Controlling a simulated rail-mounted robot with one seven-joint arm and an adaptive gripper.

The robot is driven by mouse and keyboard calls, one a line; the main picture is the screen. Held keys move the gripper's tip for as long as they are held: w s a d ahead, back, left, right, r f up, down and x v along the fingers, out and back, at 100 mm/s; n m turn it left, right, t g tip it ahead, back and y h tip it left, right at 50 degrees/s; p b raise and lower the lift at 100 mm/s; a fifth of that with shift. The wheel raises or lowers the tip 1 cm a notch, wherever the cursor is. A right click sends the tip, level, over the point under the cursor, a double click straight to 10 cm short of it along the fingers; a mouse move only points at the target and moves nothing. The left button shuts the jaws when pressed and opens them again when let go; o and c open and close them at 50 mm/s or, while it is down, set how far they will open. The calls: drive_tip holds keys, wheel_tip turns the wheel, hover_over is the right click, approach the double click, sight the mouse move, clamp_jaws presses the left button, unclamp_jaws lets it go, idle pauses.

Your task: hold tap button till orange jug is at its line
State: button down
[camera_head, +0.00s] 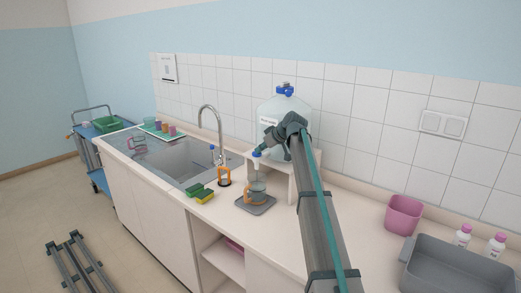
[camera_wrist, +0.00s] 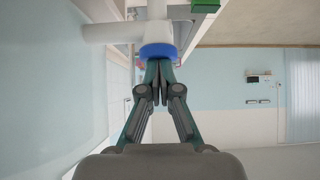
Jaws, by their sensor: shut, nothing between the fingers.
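The clear jug with an orange handle (camera_head: 258,187) stands upright on a grey tray (camera_head: 256,206), below the tap. Its water level and line are too small to make out. The white tap with its blue button (camera_head: 257,154) sits at the front of the large water bottle (camera_head: 272,108); the blue button also shows in the wrist view (camera_wrist: 158,50). My gripper (camera_wrist: 159,66) is shut and empty, its fingertips at the blue button and seemingly touching it. In the head view my arm hides part of the bottle and stand.
Left of the jug are another orange-handled item (camera_head: 224,176), green and yellow sponges (camera_head: 201,193), and a sink (camera_head: 180,160) with a tall faucet (camera_head: 212,125). At right are a pink bin (camera_head: 403,214), a grey basin (camera_head: 455,270) and pink-capped bottles (camera_head: 463,235).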

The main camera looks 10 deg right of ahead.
drive_tip(key=shift+s+f, duration=0.25)
drive_tip(key=shift+f, duration=0.3)
drive_tip(key=s+d+r+b, duration=0.1)
drive_tip(key=s+d+r, duration=0.1)
drive_tip(key=r, duration=0.4)
drive_tip(key=s+d+r+b, duration=0.1)
drive_tip(key=s+d+r, duration=0.1)
drive_tip(key=r, duration=0.4)
drive_tip(key=shift+s+d, duration=0.4)
drive_tip(key=shift+s, duration=0.2)
